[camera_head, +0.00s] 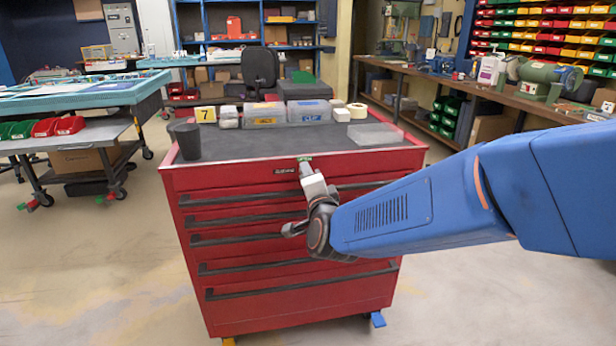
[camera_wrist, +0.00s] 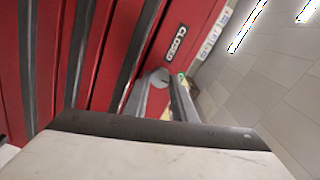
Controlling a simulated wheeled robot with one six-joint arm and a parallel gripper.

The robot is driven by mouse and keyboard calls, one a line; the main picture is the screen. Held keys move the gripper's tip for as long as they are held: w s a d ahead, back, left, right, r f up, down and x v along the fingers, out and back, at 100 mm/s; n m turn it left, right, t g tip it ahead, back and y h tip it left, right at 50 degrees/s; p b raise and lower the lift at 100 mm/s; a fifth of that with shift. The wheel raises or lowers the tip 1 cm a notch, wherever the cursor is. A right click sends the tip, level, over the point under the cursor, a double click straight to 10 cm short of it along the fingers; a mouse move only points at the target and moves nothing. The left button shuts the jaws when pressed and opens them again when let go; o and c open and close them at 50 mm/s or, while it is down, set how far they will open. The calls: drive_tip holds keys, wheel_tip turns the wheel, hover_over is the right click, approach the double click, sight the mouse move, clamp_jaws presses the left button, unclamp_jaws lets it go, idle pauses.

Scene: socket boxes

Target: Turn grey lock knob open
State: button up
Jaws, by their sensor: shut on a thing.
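The grey lock knob (camera_wrist: 159,76) sits on the upper front of the red tool cabinet (camera_head: 300,290). In the wrist view my gripper (camera_wrist: 163,92) has its two fingers around the knob, shut on it, and they hide part of it. A black label (camera_wrist: 175,42) reading CLOSED is beside the knob. In the head view my gripper (camera_head: 306,170) meets the cabinet front just below the top edge, and the knob itself cannot be made out there.
Several drawers with dark handles (camera_head: 250,240) lie below the lock, all shut.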

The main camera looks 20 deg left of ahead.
idle(0.4)
drive_tip(key=o, duration=1)
drive_tip(key=shift+o, duration=0.2)
drive_tip(key=v, duration=1.7)
drive_tip(key=shift+s, duration=0.25)
